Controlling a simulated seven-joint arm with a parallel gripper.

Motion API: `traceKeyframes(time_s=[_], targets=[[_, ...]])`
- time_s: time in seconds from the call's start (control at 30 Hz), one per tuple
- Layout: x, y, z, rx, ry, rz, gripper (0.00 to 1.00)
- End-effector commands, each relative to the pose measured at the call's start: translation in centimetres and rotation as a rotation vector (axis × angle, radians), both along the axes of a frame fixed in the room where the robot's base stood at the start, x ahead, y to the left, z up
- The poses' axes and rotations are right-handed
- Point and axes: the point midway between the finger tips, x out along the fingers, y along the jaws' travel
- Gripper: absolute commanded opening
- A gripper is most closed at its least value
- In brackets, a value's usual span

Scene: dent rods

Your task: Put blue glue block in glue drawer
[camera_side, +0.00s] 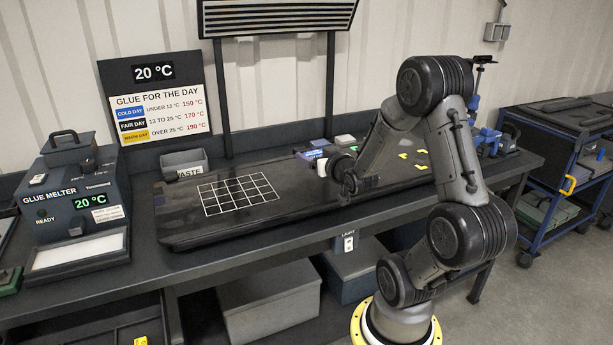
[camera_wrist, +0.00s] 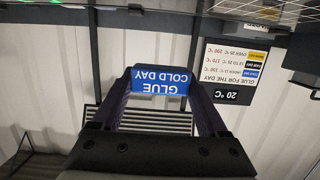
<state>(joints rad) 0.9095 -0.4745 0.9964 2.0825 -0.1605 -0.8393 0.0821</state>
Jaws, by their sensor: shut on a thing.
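The blue glue block (camera_wrist: 158,81), lettered "GLUE COLD DAY", is between the two fingertips of my gripper (camera_wrist: 158,88) in the wrist view. Its lettering reads upside down there. My gripper is shut on it. In the side view my gripper (camera_side: 350,183) is over the dark bench mat, right of the white grid, and I cannot make out the block in it. An open, dark drawer-like space (camera_side: 105,322) with a yellow label shows under the bench at the lower left. I cannot tell whether it is the glue drawer.
The glue melter (camera_side: 75,195) stands at the bench's left end, reading 20 °C. A grey waste bin (camera_side: 185,163) is behind the mat (camera_side: 290,212). The glue sign (camera_side: 155,95) stands at the back. Small items lie behind my gripper. A blue cart (camera_side: 560,150) is at right.

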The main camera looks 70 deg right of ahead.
Motion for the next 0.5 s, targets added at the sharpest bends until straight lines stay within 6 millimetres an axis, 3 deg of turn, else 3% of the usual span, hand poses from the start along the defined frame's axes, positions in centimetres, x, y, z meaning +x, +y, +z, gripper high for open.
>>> traceKeyframes(time_s=[0.1, 0.33, 0.5], targets=[[1.7, -1.8, -1.5, 0.004, 0.003, 0.001, 0.14], [3.5, -3.9, -5.1, 0.003, 0.003, 0.001, 0.14], [4.2, -4.7, -6.0, -0.001, -0.001, 0.001, 0.14]])
